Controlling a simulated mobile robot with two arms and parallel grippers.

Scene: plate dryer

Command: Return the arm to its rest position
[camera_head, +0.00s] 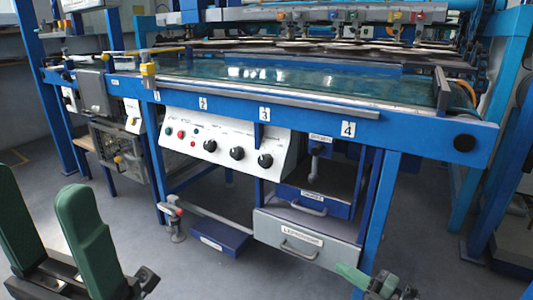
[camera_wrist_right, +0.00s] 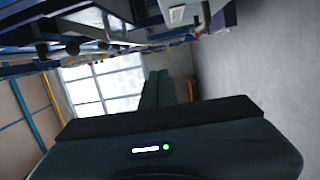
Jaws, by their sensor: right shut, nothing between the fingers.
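My right gripper (camera_head: 345,270) is small at the lower right of the head view, pointing left in front of the machine. Its green fingers are together, with nothing between them. In the right wrist view, its fingers (camera_wrist_right: 160,90) also show closed and empty beyond the dark gripper housing. My left gripper (camera_head: 60,203) is large at the lower left corner of the head view. Its two green fingers point up and stand apart, with nothing between them. Most of both arms is out of view.
The blue plate dryer machine (camera_head: 410,117) spans the head view, with a white knob panel (camera_head: 222,143) on its front. A grey drawer (camera_head: 305,243) is low in the middle, close to my right gripper. Grey floor (camera_head: 150,260) is open in front. A bright window (camera_wrist_right: 105,85) shows in the wrist view.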

